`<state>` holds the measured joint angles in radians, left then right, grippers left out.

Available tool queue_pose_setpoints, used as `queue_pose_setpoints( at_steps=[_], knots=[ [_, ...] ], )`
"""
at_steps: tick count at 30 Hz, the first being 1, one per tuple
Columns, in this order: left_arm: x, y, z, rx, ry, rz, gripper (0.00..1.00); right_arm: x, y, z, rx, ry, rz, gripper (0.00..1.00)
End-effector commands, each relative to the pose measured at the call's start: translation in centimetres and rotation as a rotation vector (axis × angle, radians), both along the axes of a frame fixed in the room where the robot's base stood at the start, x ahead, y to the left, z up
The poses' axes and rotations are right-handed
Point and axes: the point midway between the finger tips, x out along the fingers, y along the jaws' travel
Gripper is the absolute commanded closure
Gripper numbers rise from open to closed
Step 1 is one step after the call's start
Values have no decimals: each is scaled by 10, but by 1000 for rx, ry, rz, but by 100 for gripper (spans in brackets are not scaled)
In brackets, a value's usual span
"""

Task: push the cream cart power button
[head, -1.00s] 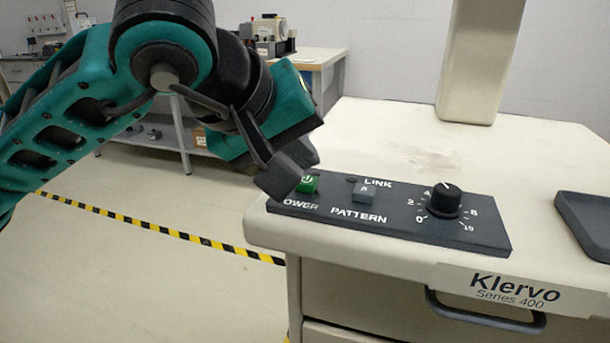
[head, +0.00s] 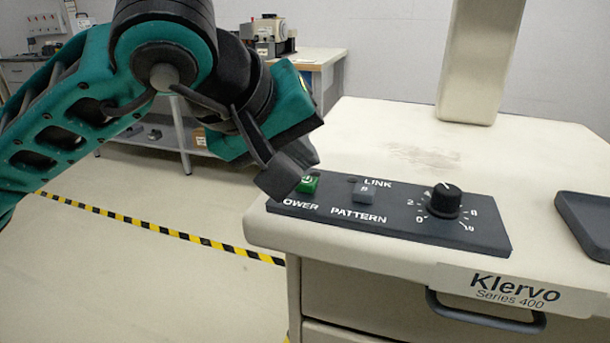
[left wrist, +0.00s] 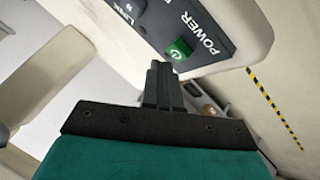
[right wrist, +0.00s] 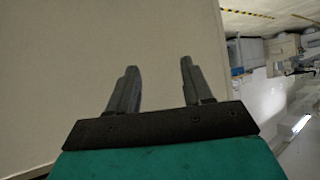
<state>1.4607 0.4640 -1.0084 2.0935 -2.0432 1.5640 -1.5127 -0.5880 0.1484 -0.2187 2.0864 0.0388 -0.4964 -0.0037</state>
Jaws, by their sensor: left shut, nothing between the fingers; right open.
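The cream cart (head: 390,140) stands at the right in the head view, with a dark control panel (head: 410,222) on its front left top. The green power button (head: 308,184) is at the panel's left end, above the printed word POWER. My left gripper (head: 288,178) is shut and empty, with its tips right beside the button and partly covering it. In the left wrist view the button (left wrist: 179,50) shows just beyond the shut fingertips (left wrist: 158,68); I cannot tell whether they touch. My right gripper (right wrist: 158,72) is open and empty, in front of a plain cream surface.
The panel also has a grey PATTERN button (head: 362,192) and a black knob (head: 444,200). A cream post (head: 478,65) rises at the back and a dark tray (head: 588,222) lies at the right. A drawer handle (head: 485,315) is below.

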Motion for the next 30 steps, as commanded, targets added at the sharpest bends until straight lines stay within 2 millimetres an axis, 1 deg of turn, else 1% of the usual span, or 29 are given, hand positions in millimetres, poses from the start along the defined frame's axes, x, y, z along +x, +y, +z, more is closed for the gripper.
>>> queue_pose_setpoints(
  at_steps=[7,16,30],
  knots=[
    [0,0,-1,0,0,0,100,0,0,-1,0,-1,0,50],
    [0,0,-10,0,0,0,100,0,0,-14,-1,0,1,50],
    [0,0,-10,0,0,0,100,-1,0,-16,-2,4,1,50]
  ],
)
